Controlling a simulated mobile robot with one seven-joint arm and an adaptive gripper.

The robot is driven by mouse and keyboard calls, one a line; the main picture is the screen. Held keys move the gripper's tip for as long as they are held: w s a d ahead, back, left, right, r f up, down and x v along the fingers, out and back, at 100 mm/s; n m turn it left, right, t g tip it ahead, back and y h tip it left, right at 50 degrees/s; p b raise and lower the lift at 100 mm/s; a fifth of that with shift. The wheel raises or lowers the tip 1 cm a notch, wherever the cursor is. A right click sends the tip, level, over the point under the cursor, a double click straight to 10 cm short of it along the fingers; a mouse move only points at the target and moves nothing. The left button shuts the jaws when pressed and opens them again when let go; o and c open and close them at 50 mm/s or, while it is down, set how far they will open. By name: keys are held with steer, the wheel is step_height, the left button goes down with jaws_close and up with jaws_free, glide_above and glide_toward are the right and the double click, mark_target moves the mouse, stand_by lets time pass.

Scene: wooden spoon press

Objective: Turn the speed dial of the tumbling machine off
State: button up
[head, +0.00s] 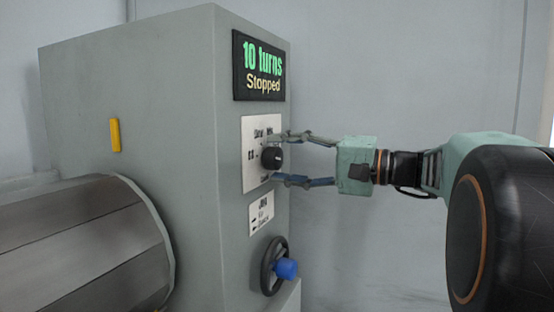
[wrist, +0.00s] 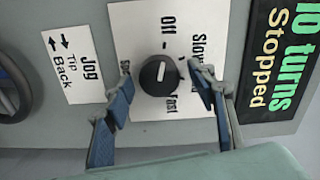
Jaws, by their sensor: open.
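The speed dial (head: 272,158) is a black round knob on a white label plate on the machine's panel. In the wrist view the dial (wrist: 152,84) shows a short white line running up and down the picture, its upper end towards the "Off" mark (wrist: 168,24). My gripper (head: 288,160) is open, with one finger above and one below the dial in the head view. In the wrist view its fingertips (wrist: 160,67) are on either side of the knob, with gaps visible. The display (head: 259,66) reads "10 turns" and "Stopped".
A jog label plate (head: 261,213) and a black handwheel (head: 268,270) with a blue knob (head: 287,268) are below the dial. A grey drum (head: 80,245) is at the left, under a yellow handle (head: 115,135). The space right of the panel is clear around my arm.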

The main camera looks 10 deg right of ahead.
steer(key=v, duration=1.2)
